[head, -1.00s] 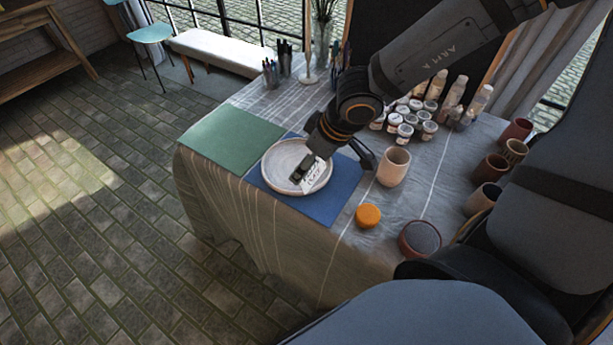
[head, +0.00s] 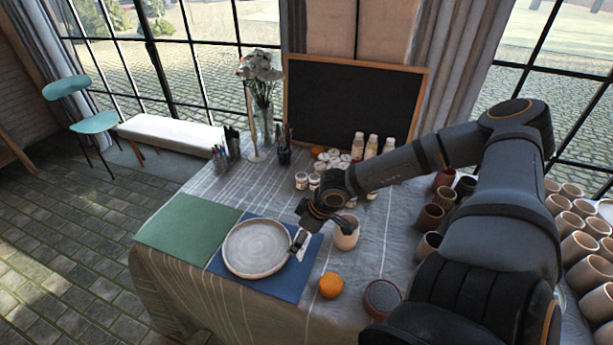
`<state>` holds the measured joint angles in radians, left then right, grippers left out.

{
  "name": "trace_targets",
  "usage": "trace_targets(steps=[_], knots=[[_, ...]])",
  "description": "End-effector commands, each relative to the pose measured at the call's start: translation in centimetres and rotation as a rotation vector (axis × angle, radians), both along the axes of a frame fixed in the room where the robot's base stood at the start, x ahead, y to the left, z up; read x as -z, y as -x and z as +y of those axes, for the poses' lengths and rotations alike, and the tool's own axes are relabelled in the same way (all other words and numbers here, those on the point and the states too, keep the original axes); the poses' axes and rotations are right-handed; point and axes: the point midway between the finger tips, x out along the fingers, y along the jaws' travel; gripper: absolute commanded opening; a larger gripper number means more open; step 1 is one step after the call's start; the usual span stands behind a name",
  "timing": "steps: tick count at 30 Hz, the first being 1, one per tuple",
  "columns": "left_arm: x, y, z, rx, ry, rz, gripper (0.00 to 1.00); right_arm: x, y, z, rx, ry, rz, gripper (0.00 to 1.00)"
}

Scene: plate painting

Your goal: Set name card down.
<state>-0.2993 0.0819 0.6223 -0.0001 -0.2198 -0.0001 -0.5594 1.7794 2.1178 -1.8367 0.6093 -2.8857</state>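My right gripper (head: 301,244) points down over the right rim of the pale round plate (head: 255,249). It appears shut on the small white name card (head: 299,239), seen nearly edge-on and partly covered by the fingers. I cannot tell whether the card touches the plate or the blue mat (head: 288,285) under it. The plate itself looks empty. My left gripper is not in view.
A green mat (head: 188,228) lies left of the plate. A beige cup (head: 346,233) stands close right of the gripper, with an orange round object (head: 331,285) and a dark-topped pot (head: 382,298) in front. Paint jars (head: 338,163) and bottles stand behind.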

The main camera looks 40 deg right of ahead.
Motion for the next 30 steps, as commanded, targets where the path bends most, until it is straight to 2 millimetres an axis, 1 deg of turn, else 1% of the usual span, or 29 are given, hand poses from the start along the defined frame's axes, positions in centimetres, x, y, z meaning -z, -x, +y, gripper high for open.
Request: trace_targets(steps=[1,4,6,11,14,16,18,19,26,30], knots=[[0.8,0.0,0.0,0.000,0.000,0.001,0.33,1.5,0.0,-0.8,0.001,0.002,0.003,0.74],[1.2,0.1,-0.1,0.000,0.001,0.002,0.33,2.7,-0.2,-1.8,0.000,0.001,0.003,0.74],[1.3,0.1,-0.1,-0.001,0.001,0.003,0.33,3.1,-0.3,-2.1,-0.001,0.000,0.000,0.74],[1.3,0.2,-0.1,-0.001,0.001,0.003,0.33,3.2,-0.3,-2.3,-0.001,-0.002,0.000,0.74],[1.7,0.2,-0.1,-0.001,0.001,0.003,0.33,4.2,-0.4,-3.0,0.000,0.001,0.000,0.74],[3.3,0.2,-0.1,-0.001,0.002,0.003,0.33,5.8,-0.4,-3.1,0.000,-0.002,-0.001,0.74],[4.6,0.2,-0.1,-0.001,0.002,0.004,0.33,7.1,-0.5,-3.0,0.000,-0.002,-0.002,0.74],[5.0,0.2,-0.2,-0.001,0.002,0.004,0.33,7.4,-0.5,-3.0,0.000,-0.001,-0.003,0.74],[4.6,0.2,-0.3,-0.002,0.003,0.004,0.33,7.0,-0.5,-3.0,0.000,-0.001,-0.003,0.74],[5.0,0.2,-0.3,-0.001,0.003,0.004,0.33,7.4,-0.5,-3.0,0.000,-0.001,-0.002,0.74]])
